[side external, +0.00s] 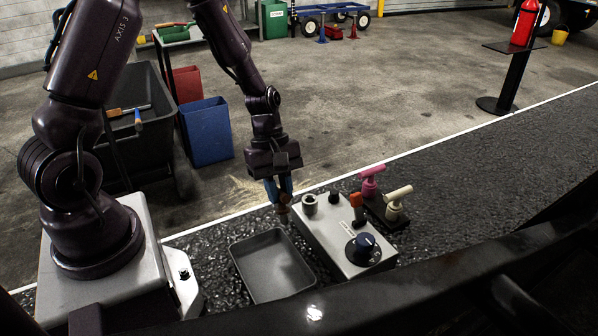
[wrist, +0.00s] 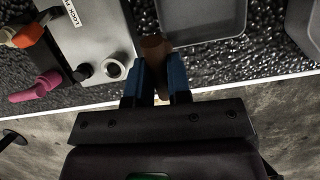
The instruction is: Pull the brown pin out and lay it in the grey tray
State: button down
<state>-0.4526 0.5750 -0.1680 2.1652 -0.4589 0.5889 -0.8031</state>
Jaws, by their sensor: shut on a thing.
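The brown pin (wrist: 153,50) is between the two blue fingers of my gripper (wrist: 155,75) in the wrist view. My gripper (side external: 281,194) is shut on it, and the pin's lower end (side external: 284,216) shows below the fingers in the side view. It is beside the grey control box (side external: 320,231), clear of the round socket (side external: 310,204) on the box top, which also shows in the wrist view (wrist: 114,69). The grey tray (side external: 246,283) lies empty on the dark bed, left of the box; its near corner in the wrist view (wrist: 205,39) is close to the pin.
The box carries a black knob (side external: 334,196), an orange-red handle (side external: 356,204) and a dark blue dial (side external: 363,246). A pink handle (side external: 370,180) and a cream handle (side external: 397,202) stand right of it. A dark rail (side external: 430,275) crosses the front.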

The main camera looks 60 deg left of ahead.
jog(key=s+d+h, duration=0.4)
jog(key=s+h, duration=0.2)
jog(key=h, duration=0.3)
jog(key=shift+n, duration=0.3)
jog(key=shift+d+f, duration=0.15)
jog(key=shift+f, duration=1.25)
jog(key=shift+d+f, duration=0.1)
jog(key=shift+f, duration=1.25)
jog(key=c, duration=1)
grip_release()
jog(key=shift+a, duration=0.1)
